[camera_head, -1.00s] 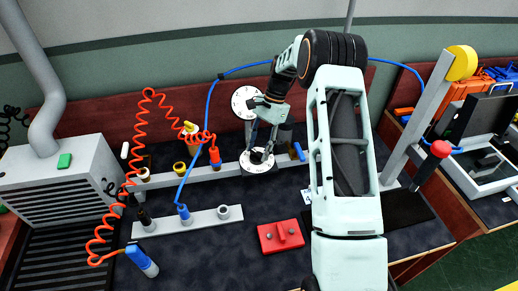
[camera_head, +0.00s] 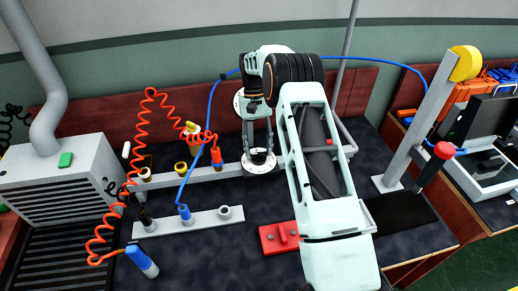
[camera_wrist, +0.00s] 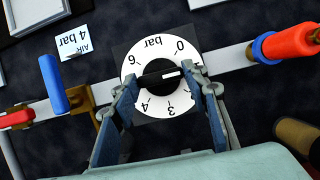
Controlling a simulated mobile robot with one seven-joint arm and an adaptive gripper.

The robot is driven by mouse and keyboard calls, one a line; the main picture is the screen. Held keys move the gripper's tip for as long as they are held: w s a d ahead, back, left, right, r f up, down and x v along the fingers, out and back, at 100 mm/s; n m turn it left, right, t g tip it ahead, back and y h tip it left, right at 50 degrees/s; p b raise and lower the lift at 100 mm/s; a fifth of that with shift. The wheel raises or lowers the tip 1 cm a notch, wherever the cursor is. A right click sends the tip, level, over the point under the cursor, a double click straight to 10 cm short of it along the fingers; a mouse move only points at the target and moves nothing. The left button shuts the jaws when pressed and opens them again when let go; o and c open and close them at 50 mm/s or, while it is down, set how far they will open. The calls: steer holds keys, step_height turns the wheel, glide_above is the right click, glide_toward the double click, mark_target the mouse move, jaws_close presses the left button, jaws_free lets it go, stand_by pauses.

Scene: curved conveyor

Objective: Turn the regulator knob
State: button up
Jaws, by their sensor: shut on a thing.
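The regulator knob (camera_wrist: 165,78) is black with a white pointer mark. It sits in the middle of a white dial (camera_wrist: 133,68) marked in bar, mounted on a grey pipe. In the wrist view my gripper (camera_wrist: 165,82) reaches over the dial with one finger on each side of the knob, shut on it. The pointer mark lies toward the right side of the dial in that view. In the head view my gripper (camera_head: 259,157) points down at the dial (camera_head: 262,168), and the fingers partly hide the knob.
A blue lever (camera_wrist: 52,84) and an "AIR 4 bar" label (camera_wrist: 72,43) lie left of the dial in the wrist view. A red-and-blue fitting (camera_wrist: 285,43) is on the right. Orange coiled hose (camera_head: 140,130) and a red block (camera_head: 279,238) are on the bench.

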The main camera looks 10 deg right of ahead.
steer(key=n+h, duration=0.1)
steer(key=n, duration=0.2)
steer(key=shift+a+n, duration=0.15)
steer(key=shift+n, duration=0.25)
steer(key=n, duration=0.1)
steer(key=n+t+h, duration=0.1)
steer(key=n, duration=0.1)
steer(key=shift+a+n+h, duration=0.15)
steer(key=shift+n+h, duration=0.15)
steer(key=n+t, duration=0.1)
steer(key=n, duration=0.2)
steer(key=n+h+b, duration=0.1)
steer(key=n, duration=0.1)
steer(key=shift+s+a+n+t, duration=0.1)
steer(key=shift+s+n+t, duration=0.1)
steer(key=shift+n+t, duration=0.2)
steer(key=shift+n, duration=0.3)
steer(key=o, duration=1.2)
steer(key=shift+c, duration=0.2)
steer(key=v, duration=1.2)
steer(key=shift+a, duration=0.3)
steer(key=shift+s, duration=0.1)
